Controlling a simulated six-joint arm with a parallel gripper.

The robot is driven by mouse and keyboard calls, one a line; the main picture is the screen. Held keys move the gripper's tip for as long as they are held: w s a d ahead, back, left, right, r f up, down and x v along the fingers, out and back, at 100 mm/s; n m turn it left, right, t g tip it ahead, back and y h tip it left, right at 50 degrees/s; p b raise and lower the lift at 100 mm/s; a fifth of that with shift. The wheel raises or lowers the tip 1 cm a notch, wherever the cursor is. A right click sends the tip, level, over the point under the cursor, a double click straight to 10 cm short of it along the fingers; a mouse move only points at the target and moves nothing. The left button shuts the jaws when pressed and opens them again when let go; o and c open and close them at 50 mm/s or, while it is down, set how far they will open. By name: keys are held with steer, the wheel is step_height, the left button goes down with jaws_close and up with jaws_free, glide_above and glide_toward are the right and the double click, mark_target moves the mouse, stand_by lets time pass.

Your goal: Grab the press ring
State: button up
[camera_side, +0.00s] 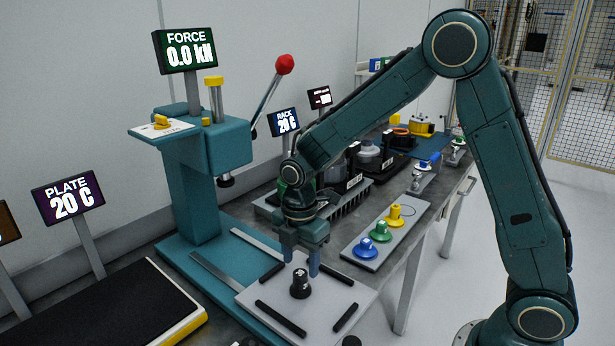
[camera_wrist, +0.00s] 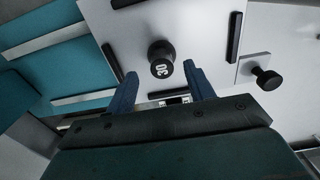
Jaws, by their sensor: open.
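A black round stepped part (camera_side: 301,284), perhaps the press ring, stands upright on a light grey plate (camera_side: 240,299). In the wrist view the same black part (camera_wrist: 160,50) shows white digits that look like 30. My gripper (camera_side: 300,264) is above this part with its two blue fingers apart. In the wrist view my gripper (camera_wrist: 159,74) is open and empty, and the black part appears just beyond the gap between the fingertips. I cannot tell the exact height between them.
Black bars (camera_side: 281,319) lie around the part on the plate. A teal press (camera_side: 195,170) stands behind left, with a dark plate station (camera_side: 120,315) at front left. A tray of coloured knobs (camera_side: 360,250) lies right. Another black knob (camera_wrist: 266,78) sits beside the plate.

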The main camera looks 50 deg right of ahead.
mark_target(300, 273)
steer(key=shift+s+a+f, duration=0.1)
steer(key=shift+f, duration=1.2)
steer(key=shift+a+f, duration=0.1)
steer(key=shift+f, duration=1.15)
jaws_close()
steer(key=shift+r, duration=0.15)
step_height(300, 273, up, 20)
